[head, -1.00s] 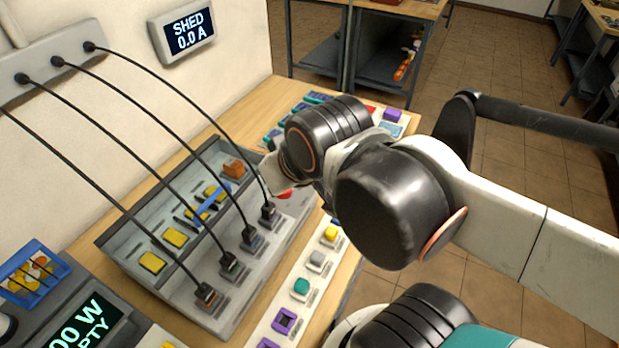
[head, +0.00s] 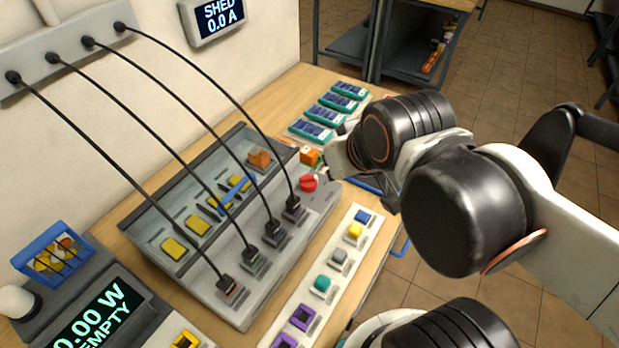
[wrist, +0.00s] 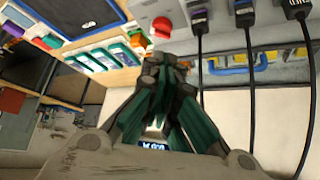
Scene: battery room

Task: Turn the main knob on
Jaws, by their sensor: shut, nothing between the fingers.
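The red knob (head: 308,182) sits at the right end of the grey sloped panel (head: 325,205). In the wrist view the knob (wrist: 162,27) shows just past the fingertips. My gripper (head: 335,165) is beside and a little above the knob, partly hidden behind my own wrist in the head view. In the wrist view my gripper (wrist: 166,62) is shut and empty, with its fingers together. It appears apart from the knob, but the exact gap is hard to judge. The display (head: 218,20) above reads SHED 0.0 A. Which way the knob is set is too small to tell.
Several black cables run from the wall strip (head: 70,58) down to plugs on the panel. An orange block (head: 311,157) lies close behind the knob. Teal-framed blue cards (head: 330,112) lie at the back. A white strip of coloured blocks (head: 320,300) lies in front.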

